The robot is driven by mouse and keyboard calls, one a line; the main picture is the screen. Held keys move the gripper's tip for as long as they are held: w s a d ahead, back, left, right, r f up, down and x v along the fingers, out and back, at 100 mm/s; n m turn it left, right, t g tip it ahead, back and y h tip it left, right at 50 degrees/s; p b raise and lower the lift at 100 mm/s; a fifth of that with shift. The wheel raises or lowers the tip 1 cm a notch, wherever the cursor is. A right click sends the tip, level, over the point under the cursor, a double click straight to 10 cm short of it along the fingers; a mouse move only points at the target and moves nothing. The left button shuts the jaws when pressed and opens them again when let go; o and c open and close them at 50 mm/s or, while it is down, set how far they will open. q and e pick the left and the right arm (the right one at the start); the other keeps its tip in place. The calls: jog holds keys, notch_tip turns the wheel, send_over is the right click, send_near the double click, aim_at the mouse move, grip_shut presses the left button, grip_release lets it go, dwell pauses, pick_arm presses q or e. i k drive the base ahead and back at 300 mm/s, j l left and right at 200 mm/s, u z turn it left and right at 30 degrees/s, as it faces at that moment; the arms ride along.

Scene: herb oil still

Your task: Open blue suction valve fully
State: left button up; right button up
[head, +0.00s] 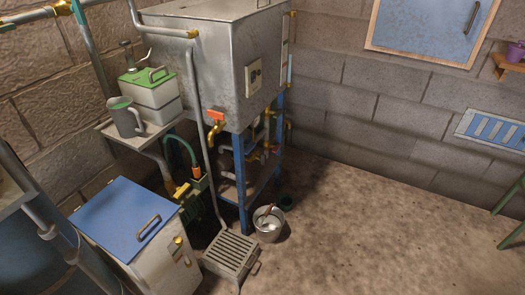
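I cannot make out a blue valve handle in the head view. Small brass valves and pipe fittings (254,156) sit in the shade under the grey metal tank (205,55), between the legs of its blue stand (239,165). Some of them carry orange or red parts, but they are too small to tell apart. A brass tap with an orange handle (216,116) is on the tank's lower front corner. Another brass fitting (181,190) is beside the green hose. Neither of my grippers is in view.
A white chest with a blue lid (122,218) stands at lower left. A slatted metal step (231,252) and a bucket (268,224) stand on the floor before the stand. A side shelf holds a watering can (125,120).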

aim_at(248, 149)
jog(key=i+u, duration=0.1)
jog(key=i+l+u, duration=0.1)
jog(key=u, duration=0.35)
jog(key=i+l+u, duration=0.15)
jog(key=u, duration=0.3)
jog(key=l+u, duration=0.15)
jog(key=u, duration=0.3)
jog(key=i+l+u, duration=0.1)
jog(key=l+u, duration=0.2)
jog(key=l, duration=0.4)
jog(key=l+u, duration=0.25)
jog(key=l, duration=0.45)
jog(key=l+u, duration=0.3)
jog(key=l, duration=0.4)
jog(key=k+l+u, duration=0.15)
jog(key=l+u, duration=0.15)
jog(key=l, duration=0.4)
